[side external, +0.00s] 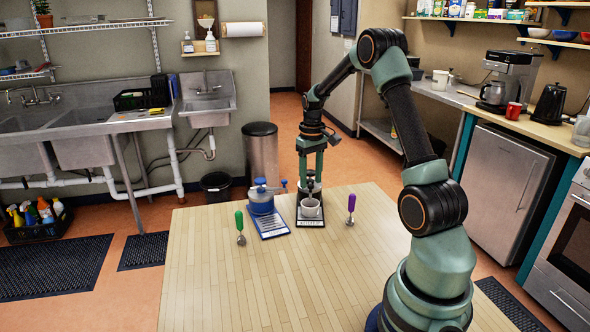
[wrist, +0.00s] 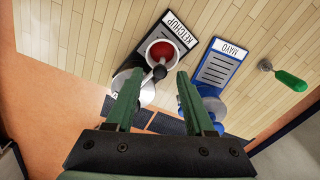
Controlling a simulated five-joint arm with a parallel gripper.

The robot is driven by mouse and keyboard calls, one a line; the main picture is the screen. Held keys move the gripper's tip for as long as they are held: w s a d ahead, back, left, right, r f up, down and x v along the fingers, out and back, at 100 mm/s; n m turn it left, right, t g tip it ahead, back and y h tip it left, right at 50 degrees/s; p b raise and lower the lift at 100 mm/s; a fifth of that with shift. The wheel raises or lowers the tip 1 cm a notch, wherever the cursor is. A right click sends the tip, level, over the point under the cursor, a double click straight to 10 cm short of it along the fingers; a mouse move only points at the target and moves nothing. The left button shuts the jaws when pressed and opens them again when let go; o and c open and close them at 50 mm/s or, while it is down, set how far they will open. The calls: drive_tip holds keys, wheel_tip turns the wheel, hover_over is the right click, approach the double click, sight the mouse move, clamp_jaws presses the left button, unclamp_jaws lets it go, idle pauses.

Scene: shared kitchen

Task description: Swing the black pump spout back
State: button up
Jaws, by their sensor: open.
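The ketchup pump's black spout (wrist: 159,72) reaches over a white cup (wrist: 177,50) with red inside. In the side view the cup (side external: 310,208) stands on the black ketchup mat (side external: 311,222) at the table's far edge. My gripper (wrist: 160,76) points down, open, with one finger on each side of the spout in the wrist picture. I cannot tell whether a finger touches it.
The blue mayo pump (side external: 262,200) stands left of the ketchup pump on its blue mat (side external: 271,226). A green-handled tool (side external: 239,226) and a purple-handled tool (side external: 351,206) stand to either side. The front of the wooden table (side external: 270,285) is clear.

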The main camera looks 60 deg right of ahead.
drive_tip(key=shift+f, duration=0.5)
clamp_jaws()
idle(1.2)
